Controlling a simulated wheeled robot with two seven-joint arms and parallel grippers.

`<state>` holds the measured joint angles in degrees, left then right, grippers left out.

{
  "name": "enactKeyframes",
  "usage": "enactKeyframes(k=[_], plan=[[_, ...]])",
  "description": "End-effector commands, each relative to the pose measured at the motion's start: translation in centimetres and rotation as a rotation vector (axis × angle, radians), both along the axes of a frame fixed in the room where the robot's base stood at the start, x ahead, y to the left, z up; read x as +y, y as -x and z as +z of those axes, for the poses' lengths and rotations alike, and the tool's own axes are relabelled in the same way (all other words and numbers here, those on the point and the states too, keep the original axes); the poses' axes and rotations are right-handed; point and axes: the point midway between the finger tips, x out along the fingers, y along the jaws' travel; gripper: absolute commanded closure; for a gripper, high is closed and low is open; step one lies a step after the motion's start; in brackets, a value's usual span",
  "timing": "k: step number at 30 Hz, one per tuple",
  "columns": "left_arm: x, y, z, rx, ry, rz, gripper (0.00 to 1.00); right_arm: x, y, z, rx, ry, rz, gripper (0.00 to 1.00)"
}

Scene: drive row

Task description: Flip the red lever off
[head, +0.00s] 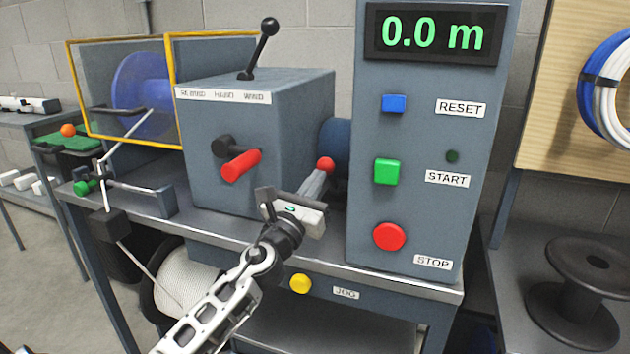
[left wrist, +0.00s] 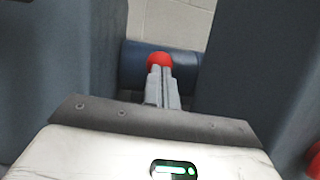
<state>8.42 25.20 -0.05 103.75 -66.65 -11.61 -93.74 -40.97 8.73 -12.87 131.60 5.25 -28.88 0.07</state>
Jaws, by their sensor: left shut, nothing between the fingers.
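A red-handled lever (head: 241,165) with a black base sits on the front of the grey machine box (head: 228,125), pointing down and left. A red ball knob (head: 326,164) shows in the gap between this box and the control panel; it also shows in the left wrist view (left wrist: 161,60), just past the fingertips. My left gripper (head: 318,178) is shut and empty, its tips at or just before the red knob; I cannot tell whether they touch. The knob's stem is hidden behind the fingers. My right gripper is not in view.
The control panel (head: 425,140) stands right of my gripper, with blue, green and red buttons and a display reading 0.0 m. A blue cylinder (left wrist: 132,65) lies behind the knob. A black-knobbed lever (head: 268,28) rises from the box. The gap is narrow.

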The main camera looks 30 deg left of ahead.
Motion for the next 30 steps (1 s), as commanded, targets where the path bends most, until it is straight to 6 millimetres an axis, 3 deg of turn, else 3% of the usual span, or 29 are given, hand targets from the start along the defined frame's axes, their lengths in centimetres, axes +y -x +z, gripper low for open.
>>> enactKeyframes(k=[11,19,22,30], plan=[[0.0,0.0,0.1,0.003,0.001,0.000,1.00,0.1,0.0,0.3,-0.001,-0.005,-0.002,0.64],[0.1,-0.4,1.5,0.048,0.012,-0.001,1.00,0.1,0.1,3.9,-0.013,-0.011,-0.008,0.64],[0.2,-0.7,2.3,0.084,0.021,0.001,1.00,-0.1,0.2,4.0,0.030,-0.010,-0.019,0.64],[0.5,-1.8,4.0,0.214,0.048,0.001,1.00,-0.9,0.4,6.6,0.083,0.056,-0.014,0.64]])
